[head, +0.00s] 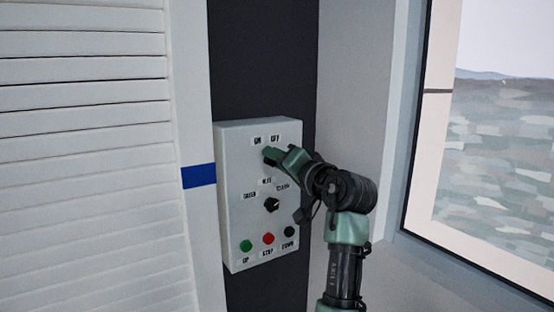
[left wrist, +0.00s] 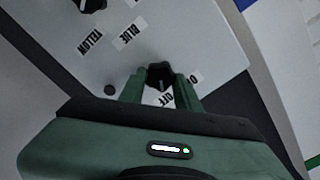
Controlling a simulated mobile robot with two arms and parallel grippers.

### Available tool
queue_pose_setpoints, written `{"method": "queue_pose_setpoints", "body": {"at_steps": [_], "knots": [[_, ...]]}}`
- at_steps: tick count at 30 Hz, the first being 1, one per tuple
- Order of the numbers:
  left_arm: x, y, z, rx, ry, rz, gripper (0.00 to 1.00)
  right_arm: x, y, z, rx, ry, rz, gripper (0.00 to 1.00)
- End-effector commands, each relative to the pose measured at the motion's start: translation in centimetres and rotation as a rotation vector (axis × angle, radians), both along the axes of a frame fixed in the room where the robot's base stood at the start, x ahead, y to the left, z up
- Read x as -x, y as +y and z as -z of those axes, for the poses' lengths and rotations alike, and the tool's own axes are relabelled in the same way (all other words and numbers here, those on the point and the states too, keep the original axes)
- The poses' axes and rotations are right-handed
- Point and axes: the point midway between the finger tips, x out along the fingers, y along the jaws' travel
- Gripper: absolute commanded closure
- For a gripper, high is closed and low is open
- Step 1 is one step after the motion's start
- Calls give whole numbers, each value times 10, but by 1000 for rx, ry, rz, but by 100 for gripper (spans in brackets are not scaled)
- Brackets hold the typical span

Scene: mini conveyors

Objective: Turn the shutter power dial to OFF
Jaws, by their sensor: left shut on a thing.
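The light grey control box (head: 232,165) hangs on the dark wall strip, with ON and OFF labels (head: 275,139) near its top. My left gripper (head: 271,156) is at the box face just below these labels and covers the shutter power dial in the head view. In the left wrist view, the black dial (left wrist: 160,74) sits between the two green fingers of my left gripper (left wrist: 160,88), which is shut on it. The OFF label (left wrist: 165,99) shows between the fingers; the other label is partly hidden by a finger. I cannot tell clearly where the dial points. My right gripper is not in view.
A second black dial (head: 271,204) with colour labels sits lower on the box. Below it are a green button (head: 246,245), a red button (head: 268,239) and a black button (head: 289,231). A white slatted shutter (head: 85,150) stands left; a window (head: 500,140) is right.

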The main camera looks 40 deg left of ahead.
Motion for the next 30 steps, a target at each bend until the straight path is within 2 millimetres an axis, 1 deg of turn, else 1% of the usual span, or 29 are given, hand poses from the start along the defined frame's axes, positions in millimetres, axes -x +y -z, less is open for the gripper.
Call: {"method": "queue_pose_setpoints", "body": {"at_steps": [5,6,7,8,16,19,23,27,30], "knots": [[0,0,-1,-5,1,2,100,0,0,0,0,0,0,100],[0,0,-1,-5,2,2,59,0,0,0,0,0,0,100],[0,0,-1,-5,1,2,51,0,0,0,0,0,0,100],[0,0,-1,-4,1,1,46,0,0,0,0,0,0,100],[0,0,0,-2,1,0,46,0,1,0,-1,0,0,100],[1,-4,1,-1,0,2,46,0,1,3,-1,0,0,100],[5,-21,3,-1,0,3,46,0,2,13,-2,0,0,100],[12,-46,4,-2,-1,4,46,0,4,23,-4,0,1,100],[16,-60,3,-2,-1,4,46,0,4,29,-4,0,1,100]]}}
